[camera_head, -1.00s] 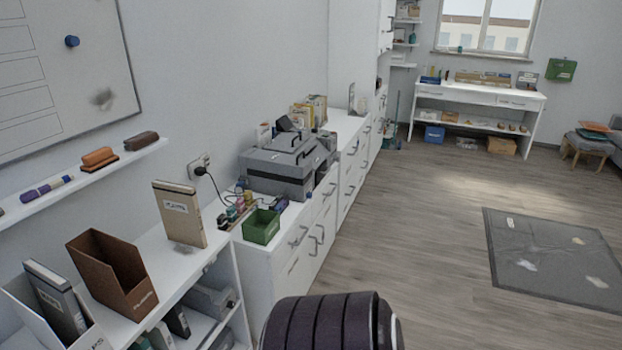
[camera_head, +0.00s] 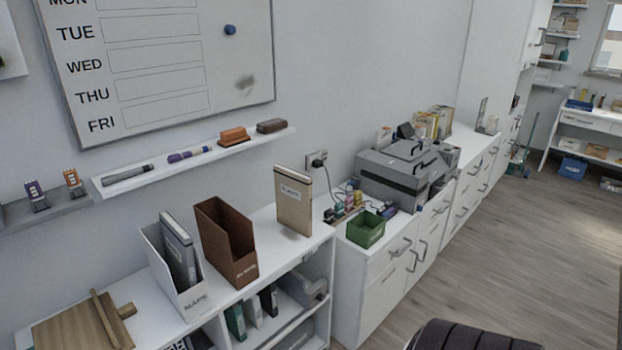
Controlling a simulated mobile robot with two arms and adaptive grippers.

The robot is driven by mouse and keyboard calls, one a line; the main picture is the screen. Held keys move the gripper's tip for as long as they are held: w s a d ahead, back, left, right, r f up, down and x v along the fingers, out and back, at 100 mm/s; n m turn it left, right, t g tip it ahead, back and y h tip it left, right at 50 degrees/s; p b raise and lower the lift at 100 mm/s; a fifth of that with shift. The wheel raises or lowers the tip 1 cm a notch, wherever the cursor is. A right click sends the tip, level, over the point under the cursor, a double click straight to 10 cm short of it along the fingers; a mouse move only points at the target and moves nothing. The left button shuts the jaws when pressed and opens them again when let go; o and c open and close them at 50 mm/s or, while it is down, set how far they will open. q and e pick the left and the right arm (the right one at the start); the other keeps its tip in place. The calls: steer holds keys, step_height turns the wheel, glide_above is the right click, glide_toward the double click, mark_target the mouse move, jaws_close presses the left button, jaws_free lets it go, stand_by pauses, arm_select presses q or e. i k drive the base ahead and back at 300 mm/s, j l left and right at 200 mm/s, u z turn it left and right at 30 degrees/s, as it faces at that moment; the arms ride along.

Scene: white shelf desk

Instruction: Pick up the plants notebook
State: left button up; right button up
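A tan notebook (camera_head: 293,201) with a darker spine edge and a white label stands upright near the right end of the white shelf desk (camera_head: 262,222). The label's dark lettering is too small to read surely, but it may say PLANTS. Nothing touches the notebook from the sides. Neither of my grippers is in view.
Left of the notebook stand a brown file box (camera_head: 228,250) and a white file box (camera_head: 173,275) holding a grey binder (camera_head: 181,248). A green bin (camera_head: 366,229) sits to the right on the cabinet. A dark ribbed object (camera_head: 475,338) shows at the bottom edge. Floor is open at right.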

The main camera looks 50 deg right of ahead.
mark_target(293, 189)
steer(key=z, duration=1.6)
